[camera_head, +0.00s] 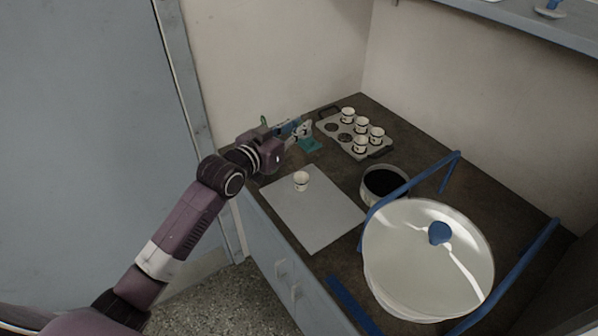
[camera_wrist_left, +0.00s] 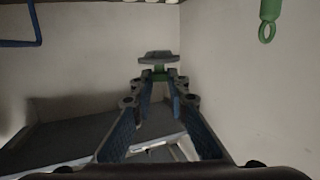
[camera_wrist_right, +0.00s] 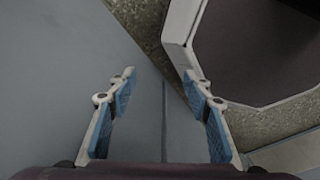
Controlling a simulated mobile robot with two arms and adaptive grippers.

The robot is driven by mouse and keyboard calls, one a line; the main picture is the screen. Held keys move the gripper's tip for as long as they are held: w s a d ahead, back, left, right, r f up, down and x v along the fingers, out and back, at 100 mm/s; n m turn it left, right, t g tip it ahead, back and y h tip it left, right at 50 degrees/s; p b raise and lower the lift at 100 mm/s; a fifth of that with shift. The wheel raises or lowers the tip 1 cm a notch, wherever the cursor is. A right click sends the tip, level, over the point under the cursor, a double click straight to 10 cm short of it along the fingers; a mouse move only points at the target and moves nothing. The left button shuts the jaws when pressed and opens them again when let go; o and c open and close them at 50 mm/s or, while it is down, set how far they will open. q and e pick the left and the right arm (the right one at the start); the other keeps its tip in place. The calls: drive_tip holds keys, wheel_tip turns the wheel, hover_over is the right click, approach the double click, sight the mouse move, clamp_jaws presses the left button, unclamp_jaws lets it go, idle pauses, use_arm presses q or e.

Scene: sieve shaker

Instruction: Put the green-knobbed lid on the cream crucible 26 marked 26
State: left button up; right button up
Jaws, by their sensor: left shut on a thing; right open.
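My left gripper (camera_head: 302,129) is above the back left of the bench, shut on a green knob. In the left wrist view the green knob (camera_wrist_left: 160,74) is between the fingertips, with the grey disc of the lid (camera_wrist_left: 159,57) beyond it. A small cream crucible (camera_head: 301,181) stands alone and upright on a light grey sheet (camera_head: 318,222), nearer than the left gripper and apart from it. Its top looks uncovered; its marking is too small to read. My right gripper (camera_wrist_right: 160,77) shows only in the right wrist view, open and empty.
Several cream crucibles stand in a grey tray (camera_head: 329,124) at the back. A teal pad (camera_head: 309,145) lies below the left gripper. Walls close off the back and right.

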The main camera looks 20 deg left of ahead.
use_arm(q)
drive_tip(key=shift+f, duration=7.8)
use_arm(e)
drive_tip(key=shift+s+a, duration=0.15)
drive_tip(key=shift+s, duration=0.3)
drive_tip(key=shift+f, duration=0.1)
use_arm(q)
drive_tip(key=shift+f+b, duration=0.45)
drive_tip(key=shift+b, duration=0.05)
drive_tip(key=o, duration=0.8)
drive_tip(key=shift+c, duration=0.2)
drive_tip(key=shift+o, duration=0.3)
use_arm(e)
drive_tip(key=shift+s+f, duration=0.1)
drive_tip(key=shift+f, duration=0.2)
use_arm(q)
drive_tip(key=shift+r, duration=0.15)
use_arm(e)
drive_tip(key=shift+r, duration=0.1)
